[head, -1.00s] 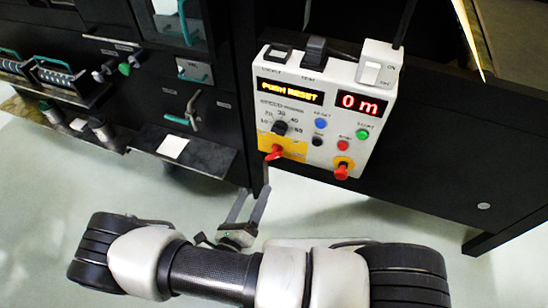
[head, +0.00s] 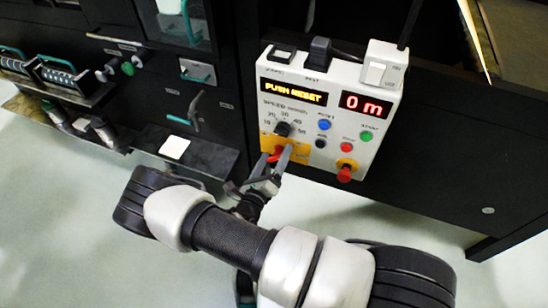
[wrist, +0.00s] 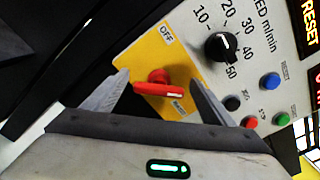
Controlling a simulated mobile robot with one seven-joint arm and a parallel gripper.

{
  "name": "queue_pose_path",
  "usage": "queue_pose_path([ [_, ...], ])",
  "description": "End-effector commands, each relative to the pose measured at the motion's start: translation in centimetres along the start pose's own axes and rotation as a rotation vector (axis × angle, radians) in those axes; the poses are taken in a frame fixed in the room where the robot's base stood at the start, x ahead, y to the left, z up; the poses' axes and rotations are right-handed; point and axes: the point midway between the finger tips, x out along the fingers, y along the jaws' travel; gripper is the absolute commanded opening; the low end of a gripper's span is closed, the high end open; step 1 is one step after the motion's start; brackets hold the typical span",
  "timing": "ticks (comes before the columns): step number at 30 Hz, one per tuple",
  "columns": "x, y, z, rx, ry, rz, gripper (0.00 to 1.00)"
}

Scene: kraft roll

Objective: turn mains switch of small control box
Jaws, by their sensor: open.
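The small control box (head: 330,110) is a white panel on the front of the dark machine. Its mains switch is a red handle on a yellow plate at the lower left, partly hidden by my fingers in the head view; the red handle (wrist: 160,90) shows clearly in the wrist view, with "OFF" printed on the plate above it. My gripper (head: 274,158) is open, its two fingers on either side of the red handle. The wrist view also shows the fingers (wrist: 155,92) apart with the handle between them; I cannot tell whether they touch it.
The box also carries a black speed knob (head: 283,129), a blue button (head: 324,124), a green button (head: 366,136) and a red knob on yellow (head: 345,172). A black ledge (head: 185,152) juts out at the left. Pale floor lies below the box.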

Motion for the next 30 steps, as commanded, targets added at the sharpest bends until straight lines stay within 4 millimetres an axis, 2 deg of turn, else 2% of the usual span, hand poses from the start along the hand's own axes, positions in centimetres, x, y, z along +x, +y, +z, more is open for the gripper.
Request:
queue_pose_path([
  [6,0.01,0.01,0.00,0.000,0.000,0.000,0.76],
  [13,-0.02,0.00,0.01,0.000,0.000,0.000,0.38],
  [22,-0.04,0.05,-0.02,-0.032,0.000,0.000,0.37],
  [30,-0.08,0.22,-0.09,-0.186,0.000,0.001,0.37],
])
